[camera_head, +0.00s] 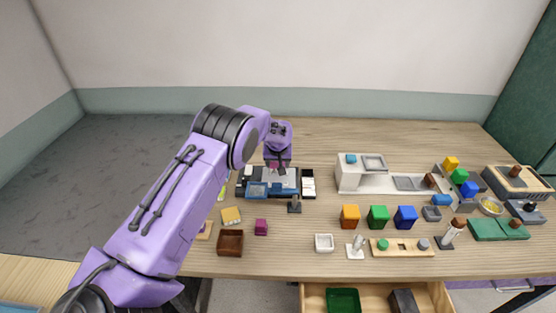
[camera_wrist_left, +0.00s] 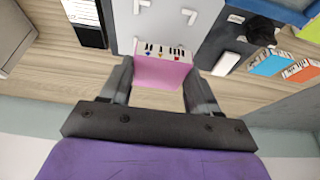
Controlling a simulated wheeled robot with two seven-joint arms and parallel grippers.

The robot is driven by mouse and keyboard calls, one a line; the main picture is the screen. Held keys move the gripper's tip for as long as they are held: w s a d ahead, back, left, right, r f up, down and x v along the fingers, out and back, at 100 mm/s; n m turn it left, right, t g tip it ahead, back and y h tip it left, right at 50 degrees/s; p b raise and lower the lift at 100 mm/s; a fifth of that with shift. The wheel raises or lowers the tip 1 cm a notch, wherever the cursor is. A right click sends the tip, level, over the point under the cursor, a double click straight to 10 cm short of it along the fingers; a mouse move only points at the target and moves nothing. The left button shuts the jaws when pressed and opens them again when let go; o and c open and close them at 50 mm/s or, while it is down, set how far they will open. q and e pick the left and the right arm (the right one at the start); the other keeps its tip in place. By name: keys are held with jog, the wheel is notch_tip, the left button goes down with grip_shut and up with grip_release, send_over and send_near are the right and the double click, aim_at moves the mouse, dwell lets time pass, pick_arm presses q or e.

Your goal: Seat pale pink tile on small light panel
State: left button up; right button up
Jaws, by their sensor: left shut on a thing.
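My left gripper (camera_head: 276,166) is over the dark station at the back middle of the table. In the left wrist view its two fingers (camera_wrist_left: 163,88) are shut on the pale pink tile (camera_wrist_left: 163,72), one on each side. The tile's far edge carries a printed strip with dark bars and small coloured marks. Just beyond it is a grey panel (camera_wrist_left: 165,28) with white corner marks, which looks like the small light panel. The tile's edge overlaps the panel's near edge in this view; I cannot tell whether they touch. My right gripper is not in view.
A white card with dark lines (camera_head: 308,183) lies right of the station. A small dark stand (camera_head: 295,204) is in front. A white bench unit (camera_head: 350,179) is to the right.

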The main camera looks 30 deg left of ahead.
aim_at(279, 181)
pick_arm(q)
jog(key=shift+d+f+b, duration=0.15)
jog(key=shift+f+b, duration=0.4)
jog(key=shift+f, duration=0.1)
jog(key=shift+w+f+b, duration=0.15)
jog(key=shift+f+b, duration=1.25)
jog(key=shift+f, duration=0.65)
jog(key=o, duration=1.2)
jog(key=shift+o, duration=0.2)
